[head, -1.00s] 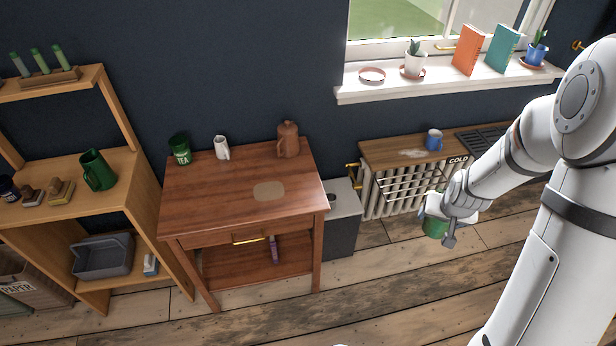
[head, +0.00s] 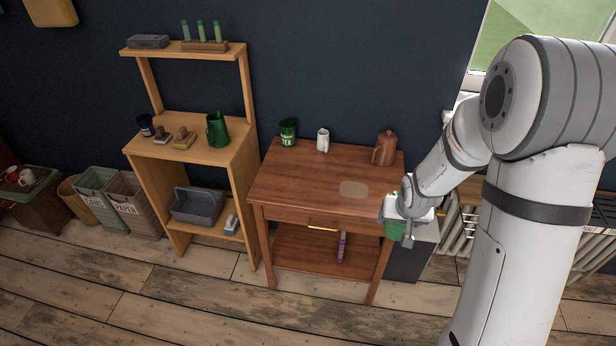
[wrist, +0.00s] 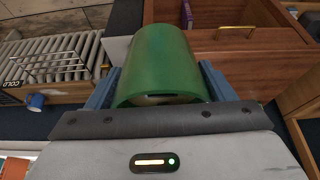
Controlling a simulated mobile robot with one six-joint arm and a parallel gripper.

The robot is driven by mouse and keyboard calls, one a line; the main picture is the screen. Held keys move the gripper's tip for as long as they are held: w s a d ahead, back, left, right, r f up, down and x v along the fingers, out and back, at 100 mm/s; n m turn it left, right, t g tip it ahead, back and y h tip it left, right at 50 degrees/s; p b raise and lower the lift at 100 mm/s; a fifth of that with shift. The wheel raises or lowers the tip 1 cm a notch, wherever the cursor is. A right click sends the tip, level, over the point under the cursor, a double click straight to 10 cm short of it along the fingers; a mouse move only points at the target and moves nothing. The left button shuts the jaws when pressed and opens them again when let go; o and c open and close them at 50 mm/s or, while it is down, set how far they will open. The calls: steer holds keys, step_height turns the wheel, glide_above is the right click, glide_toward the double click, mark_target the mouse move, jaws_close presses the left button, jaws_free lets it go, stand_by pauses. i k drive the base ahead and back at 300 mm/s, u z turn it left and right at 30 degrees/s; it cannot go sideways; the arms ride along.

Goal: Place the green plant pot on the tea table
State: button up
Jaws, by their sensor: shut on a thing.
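The green plant pot (head: 395,230) hangs under my gripper (head: 404,212), in front of the right front corner of the tea table in the head view. In the wrist view the pot (wrist: 163,68) sits between the two blue-grey fingers, and my gripper (wrist: 158,92) is shut on it. The tea table (head: 290,182) is reddish-brown wood with a drawer and a lower shelf. A tan round patch (head: 354,189) lies on its top near the right front.
On the tea table stand a green TEA mug (head: 288,132), a white jug (head: 323,140) and a brown pot (head: 385,148) along the back. A grey bin (head: 412,255) stands right of the table. A wooden shelf unit (head: 192,155) is on the left. The table's front middle is clear.

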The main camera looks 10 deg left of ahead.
mark_target(318, 178)
steer(key=u, duration=0.65)
steer(key=i, duration=1)
